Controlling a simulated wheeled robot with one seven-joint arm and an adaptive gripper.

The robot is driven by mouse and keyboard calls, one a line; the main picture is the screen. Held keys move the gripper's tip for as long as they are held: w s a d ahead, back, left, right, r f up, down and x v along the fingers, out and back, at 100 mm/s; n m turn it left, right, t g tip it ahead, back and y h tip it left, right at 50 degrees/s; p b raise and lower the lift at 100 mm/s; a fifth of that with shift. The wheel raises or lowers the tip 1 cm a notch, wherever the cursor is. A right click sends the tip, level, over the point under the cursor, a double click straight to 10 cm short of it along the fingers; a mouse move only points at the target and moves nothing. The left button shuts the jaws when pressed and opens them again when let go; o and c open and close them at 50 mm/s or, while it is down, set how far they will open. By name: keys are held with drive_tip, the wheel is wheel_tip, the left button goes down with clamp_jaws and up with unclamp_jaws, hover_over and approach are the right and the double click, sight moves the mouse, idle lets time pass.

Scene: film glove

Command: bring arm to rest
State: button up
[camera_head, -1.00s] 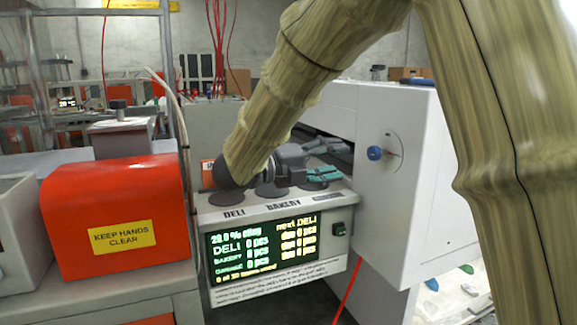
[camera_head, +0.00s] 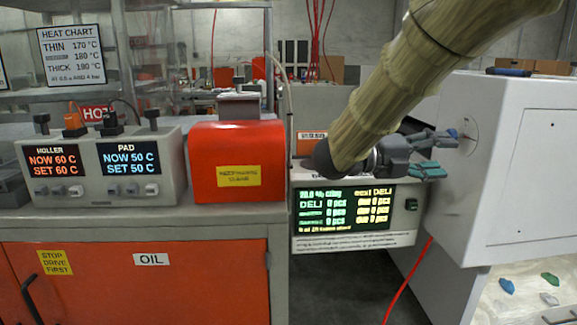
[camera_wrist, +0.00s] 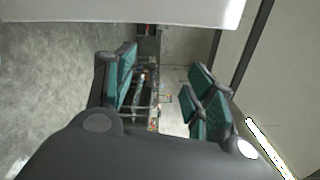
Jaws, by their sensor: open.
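My gripper (camera_head: 432,153) is at the end of my arm in the head view, above and behind the right part of the DELI/BAKERY counter display (camera_head: 345,217). Its fingers point right, towards the white cabinet (camera_head: 520,150) and the knob area on its side. The picture does not show clearly whether it touches the cabinet. In the wrist view, my gripper (camera_wrist: 163,95) has its teal finger pads spread wide apart. Nothing is between them.
The orange guarded machine (camera_head: 238,162) stands left of the display. A controller box (camera_head: 105,168) showing HOLLER and PAD temperatures sits on the bench further left. A red cable (camera_head: 408,280) hangs to the floor. Small coloured scraps (camera_head: 507,286) lie at the lower right.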

drive_tip(key=w+f+n+t+y, duration=0.25)
drive_tip(key=f+n, duration=0.35)
drive_tip(key=f, duration=0.4)
drive_tip(key=w+f+n+t+y, duration=0.1)
drive_tip(key=f+n+t, duration=0.2)
drive_tip(key=f+n, duration=0.55)
drive_tip(key=w+f+n+t+y, duration=0.2)
drive_tip(key=f+n+t, duration=0.1)
drive_tip(key=f, duration=1)
drive_tip(key=s+a+f+n+g+y, duration=0.15)
drive_tip(key=s+f+n+y, duration=0.35)
drive_tip(key=f, duration=0.7)
drive_tip(key=s+a+f+n+y, duration=0.25)
drive_tip(key=s+f+n, duration=0.4)
drive_tip(key=f, duration=0.65)
drive_tip(key=s+a+f+n+g+y, duration=0.1)
drive_tip(key=s+f+n+g+y, duration=0.3)
drive_tip(key=s, duration=0.7)
drive_tip(key=s+a+f+n+g+h, duration=0.1)
drive_tip(key=s+a+f+n+g, duration=0.1)
drive_tip(key=s+f, duration=0.65)
drive_tip(key=s+a+f+n+g+y, duration=0.1)
drive_tip(key=s+f+n+g+y, duration=0.15)
drive_tip(key=s, duration=1.15)
wheel_tip(320, 180, up, 28)
drive_tip(key=p, duration=2.8)
drive_tip(key=shift+w+a+r, duration=0.15)
drive_tip(key=shift+w, duration=0.15)
drive_tip(key=shift+h, duration=0.25)
drive_tip(key=shift+c, duration=0.3)
